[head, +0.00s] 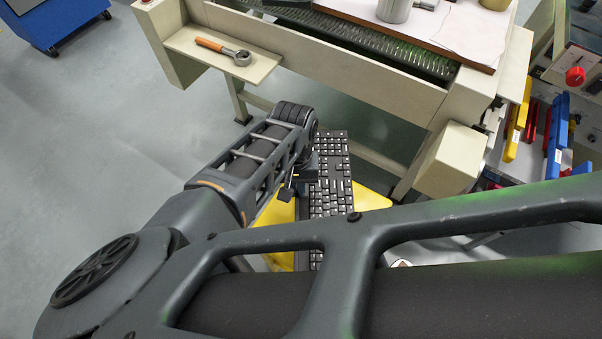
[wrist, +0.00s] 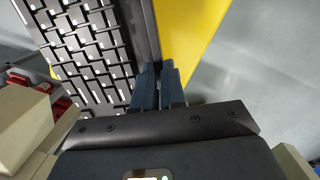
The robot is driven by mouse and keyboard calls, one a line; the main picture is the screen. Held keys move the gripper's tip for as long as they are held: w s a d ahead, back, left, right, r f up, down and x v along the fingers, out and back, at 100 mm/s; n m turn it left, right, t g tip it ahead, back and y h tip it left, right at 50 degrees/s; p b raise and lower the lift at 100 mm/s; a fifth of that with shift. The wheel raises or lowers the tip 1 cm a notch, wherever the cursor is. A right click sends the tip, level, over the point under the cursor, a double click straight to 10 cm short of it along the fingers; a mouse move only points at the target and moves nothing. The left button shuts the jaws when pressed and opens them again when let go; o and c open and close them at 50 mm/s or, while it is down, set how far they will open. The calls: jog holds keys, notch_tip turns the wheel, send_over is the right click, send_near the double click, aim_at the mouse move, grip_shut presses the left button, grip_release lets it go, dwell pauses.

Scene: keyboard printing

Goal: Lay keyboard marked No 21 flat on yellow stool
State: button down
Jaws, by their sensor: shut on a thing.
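A long black keyboard (head: 333,178) with its keys facing up lies across the view, over the yellow stool (head: 371,199). My gripper (wrist: 160,72) is shut on the keyboard's long edge; in the wrist view the keyboard (wrist: 88,45) extends to the left of the fingers. The stool's yellow seat (wrist: 190,32) shows below and to the right of the keyboard there. I cannot tell whether the keyboard touches the seat or hangs just above it. My arm hides the keyboard's near end and part of the stool. No number mark is readable.
A beige machine bench (head: 345,76) stands just beyond the stool, with a wrench (head: 223,47) on its side shelf. A rack with blue and yellow items (head: 556,135) is at the right. A blue cabinet (head: 55,22) is far left; the left floor is clear.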

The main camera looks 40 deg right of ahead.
jog(key=shift+f+b, duration=2.75)
jog(key=shift+f, duration=0.8)
jog(key=shift+f+b, duration=0.3)
jog(key=shift+f, duration=0.1)
jog(key=c, duration=1.1)
grip_release()
